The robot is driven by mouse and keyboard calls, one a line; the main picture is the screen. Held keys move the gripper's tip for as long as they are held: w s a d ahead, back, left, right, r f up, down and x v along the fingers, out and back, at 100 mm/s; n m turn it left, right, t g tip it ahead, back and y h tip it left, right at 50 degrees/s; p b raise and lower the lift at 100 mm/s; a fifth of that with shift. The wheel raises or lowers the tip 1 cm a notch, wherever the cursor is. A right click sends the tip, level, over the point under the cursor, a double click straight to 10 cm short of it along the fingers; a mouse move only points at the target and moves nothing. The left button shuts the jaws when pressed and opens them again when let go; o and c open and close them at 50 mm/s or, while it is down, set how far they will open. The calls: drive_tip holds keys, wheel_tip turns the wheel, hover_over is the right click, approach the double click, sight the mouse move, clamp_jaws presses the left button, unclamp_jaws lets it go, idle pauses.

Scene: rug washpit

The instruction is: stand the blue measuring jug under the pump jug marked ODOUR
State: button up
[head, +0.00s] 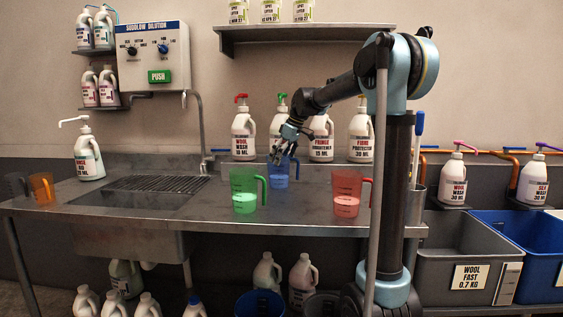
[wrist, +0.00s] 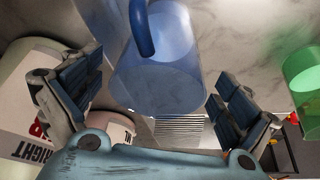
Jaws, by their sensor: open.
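The blue measuring jug (head: 280,176) stands on the steel counter below my gripper (head: 284,151), its upper part partly hidden by the fingers. In the wrist view the blue jug (wrist: 165,62) lies between the two spread fingers of my gripper (wrist: 155,92), its handle toward the top; no finger is seen gripping it. I cannot read ODOUR on any label. A pump jug with a green pump (head: 282,118) stands behind my gripper, its label hidden by the arm.
A green jug (head: 244,198) and a red jug (head: 345,199) with pink liquid stand near the blue one. Pump jugs marked WOOL WASH (head: 243,137), BRIGHTENER (head: 321,140) and PROTECTOR (head: 361,139) line the back. A sink with a grate (head: 157,184) is at left.

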drive_tip(key=v, duration=1.2)
drive_tip(key=shift+s, duration=0.1)
